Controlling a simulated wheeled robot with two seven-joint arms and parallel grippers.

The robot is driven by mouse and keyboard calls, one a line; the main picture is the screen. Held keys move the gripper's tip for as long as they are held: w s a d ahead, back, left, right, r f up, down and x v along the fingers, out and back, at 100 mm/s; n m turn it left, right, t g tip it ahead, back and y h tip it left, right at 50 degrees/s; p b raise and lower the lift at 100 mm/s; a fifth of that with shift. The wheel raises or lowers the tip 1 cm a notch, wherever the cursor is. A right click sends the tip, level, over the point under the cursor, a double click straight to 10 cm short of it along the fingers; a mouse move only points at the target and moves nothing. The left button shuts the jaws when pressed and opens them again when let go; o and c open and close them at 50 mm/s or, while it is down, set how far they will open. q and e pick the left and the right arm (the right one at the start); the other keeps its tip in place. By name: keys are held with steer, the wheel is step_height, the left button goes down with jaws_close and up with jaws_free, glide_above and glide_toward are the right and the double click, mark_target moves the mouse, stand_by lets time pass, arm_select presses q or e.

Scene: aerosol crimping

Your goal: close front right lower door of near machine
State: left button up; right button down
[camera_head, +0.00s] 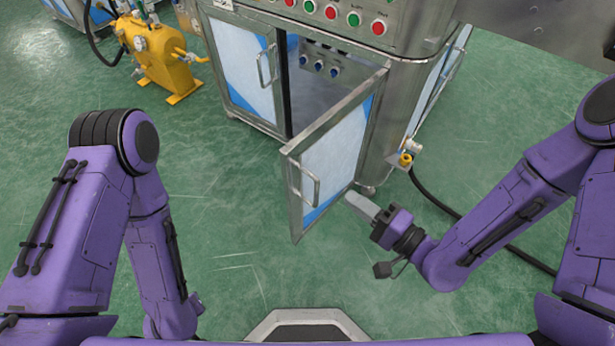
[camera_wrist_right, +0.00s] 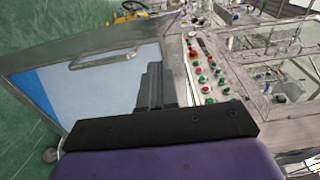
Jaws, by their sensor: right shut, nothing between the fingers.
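The near machine's front right lower door (camera_head: 332,152) stands wide open, swung out toward me. It has a metal frame, a pale blue and white panel and a bar handle (camera_head: 308,186). My right gripper (camera_head: 354,200) is shut and empty, low beside the door's right side, close to its panel; I cannot tell whether it touches. In the right wrist view the same door (camera_wrist_right: 95,85) fills the left, with the shut fingers (camera_wrist_right: 152,85) in front of its panel. My left arm (camera_head: 130,215) is at the left; its gripper is out of view.
The front left lower door (camera_head: 243,72) is shut. The machine's button panel (camera_head: 340,14) is above the opening. A yellow pump unit (camera_head: 160,60) stands at the left. A black hose (camera_head: 435,203) runs over the floor at the right. Green floor in front is clear.

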mark_target(296, 159)
steer(key=x, duration=1.3)
steer(key=shift+w+a+r, duration=0.1)
steer(key=shift+w+a, duration=0.1)
steer(key=shift+a, duration=0.2)
steer(key=shift+w, duration=0.1)
